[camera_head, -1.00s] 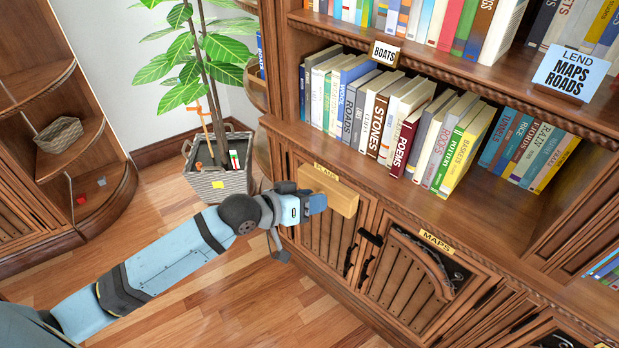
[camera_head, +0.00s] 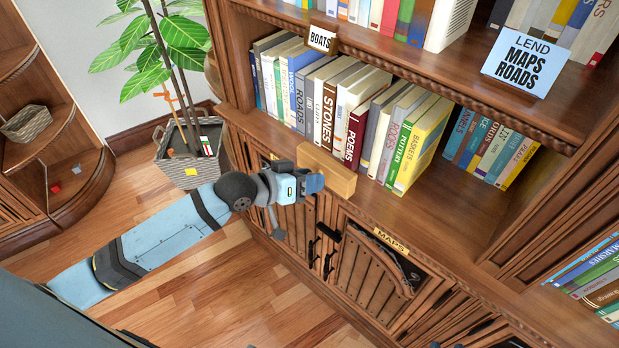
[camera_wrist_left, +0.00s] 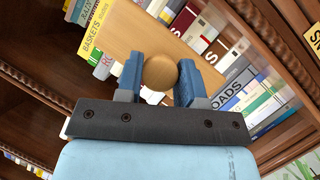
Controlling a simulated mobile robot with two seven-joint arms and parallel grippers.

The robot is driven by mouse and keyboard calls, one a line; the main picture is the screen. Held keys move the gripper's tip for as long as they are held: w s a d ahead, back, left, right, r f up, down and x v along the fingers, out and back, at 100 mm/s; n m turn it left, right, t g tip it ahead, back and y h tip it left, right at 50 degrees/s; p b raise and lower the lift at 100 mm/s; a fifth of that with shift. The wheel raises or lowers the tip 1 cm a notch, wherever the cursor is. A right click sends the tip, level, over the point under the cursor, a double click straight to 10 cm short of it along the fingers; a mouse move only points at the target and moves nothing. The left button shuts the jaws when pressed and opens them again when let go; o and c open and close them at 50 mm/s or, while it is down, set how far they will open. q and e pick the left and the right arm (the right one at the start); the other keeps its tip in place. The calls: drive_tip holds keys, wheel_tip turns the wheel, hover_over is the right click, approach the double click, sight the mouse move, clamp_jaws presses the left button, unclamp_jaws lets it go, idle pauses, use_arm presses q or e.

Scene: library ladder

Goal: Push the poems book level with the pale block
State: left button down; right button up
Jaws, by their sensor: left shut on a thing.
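The pale block (camera_head: 327,171) is a long wooden bar with a round knob (camera_wrist_left: 160,73). My left gripper (camera_head: 312,184) is shut on the knob, with one blue finger on each side of it in the left wrist view (camera_wrist_left: 160,82). The block is at the front edge of the shelf, before the lower ends of the books around STONES. The poems book (camera_head: 353,140) is dark red with white lettering. My right gripper is out of view.
The books stand on a wooden shelf (camera_head: 440,212), whose front part is clear to the right. STONES (camera_head: 329,122) and a yellow BASKETS book (camera_head: 425,145) are in the same row. Cabinet doors are below. A potted plant (camera_head: 190,158) stands at the left.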

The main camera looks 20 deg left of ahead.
sight(319, 170)
use_arm(q)
drive_tip(key=shift+w+d, duration=0.15)
drive_tip(key=shift+w, duration=0.05)
drive_tip(key=shift+s, duration=0.1)
drive_tip(key=shift+r+p, duration=0.25)
drive_tip(key=shift+p, duration=0.6)
drive_tip(key=w, duration=0.1)
drive_tip(key=w+d, duration=0.1)
drive_tip(key=w, duration=0.1)
drive_tip(key=shift+w+f, duration=0.15)
drive_tip(key=shift+w+d, duration=0.3)
drive_tip(key=shift+w, duration=0.35)
drive_tip(key=shift+w+d, duration=0.2)
drive_tip(key=shift+w, duration=0.45)
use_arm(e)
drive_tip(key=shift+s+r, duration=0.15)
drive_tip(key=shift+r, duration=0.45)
